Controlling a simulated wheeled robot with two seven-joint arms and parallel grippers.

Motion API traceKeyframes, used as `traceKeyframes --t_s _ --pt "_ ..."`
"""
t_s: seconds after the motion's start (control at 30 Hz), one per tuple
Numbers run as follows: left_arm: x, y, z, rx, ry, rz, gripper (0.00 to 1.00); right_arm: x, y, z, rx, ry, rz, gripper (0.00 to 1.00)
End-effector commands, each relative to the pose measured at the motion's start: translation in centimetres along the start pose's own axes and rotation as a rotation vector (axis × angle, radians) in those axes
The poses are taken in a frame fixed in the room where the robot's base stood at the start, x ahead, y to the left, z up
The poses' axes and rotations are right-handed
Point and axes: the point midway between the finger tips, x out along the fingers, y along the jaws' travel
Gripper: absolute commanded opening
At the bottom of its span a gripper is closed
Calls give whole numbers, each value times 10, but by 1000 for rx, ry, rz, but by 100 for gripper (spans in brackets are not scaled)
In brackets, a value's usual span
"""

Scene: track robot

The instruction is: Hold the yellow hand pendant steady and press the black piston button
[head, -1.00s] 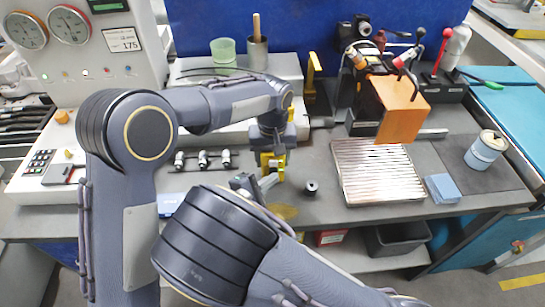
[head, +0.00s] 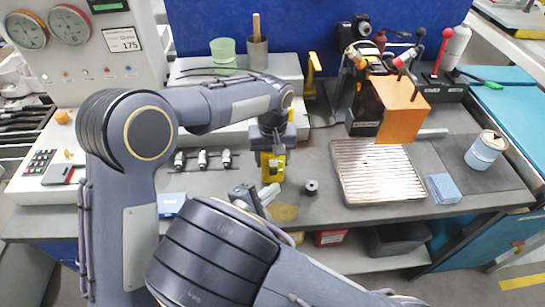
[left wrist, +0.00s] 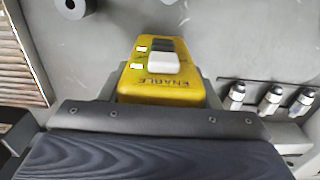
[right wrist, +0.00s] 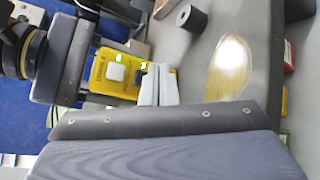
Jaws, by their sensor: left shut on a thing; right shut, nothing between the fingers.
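The yellow hand pendant (head: 278,172) is held by my left gripper (head: 271,154), above the grey bench near its front edge. In the left wrist view the pendant (left wrist: 133,76) shows a pale button, a black button (left wrist: 160,45) and the word ENABLE. My right gripper (head: 269,194) is shut and empty, just in front of the pendant's lower end. In the right wrist view its fingertips (right wrist: 157,70) overlap the pendant's (right wrist: 100,72) button end, beyond the pale button.
A black ring (head: 311,187) stands on the bench to the right. Small metal fittings (head: 203,158) stand in a row at left. A blue box (head: 171,203) lies front left.

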Motion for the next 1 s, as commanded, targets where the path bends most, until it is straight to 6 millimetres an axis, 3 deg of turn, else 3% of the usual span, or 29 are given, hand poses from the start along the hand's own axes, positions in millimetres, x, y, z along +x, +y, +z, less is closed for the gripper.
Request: traceKeyframes --t_s 0.4,0.87,0.9,1.0 --pt "0 0 0 0 1 1 20 -29 -21 21 -1 1 0 0" --pt "0 0 0 0 1 1 20 -32 -24 24 0 -1 0 0" --pt "0 0 0 0 1 1 61 -32 -24 24 0 -1 0 0" --pt "0 0 0 0 1 1 74 -32 -24 24 0 -1 0 0"
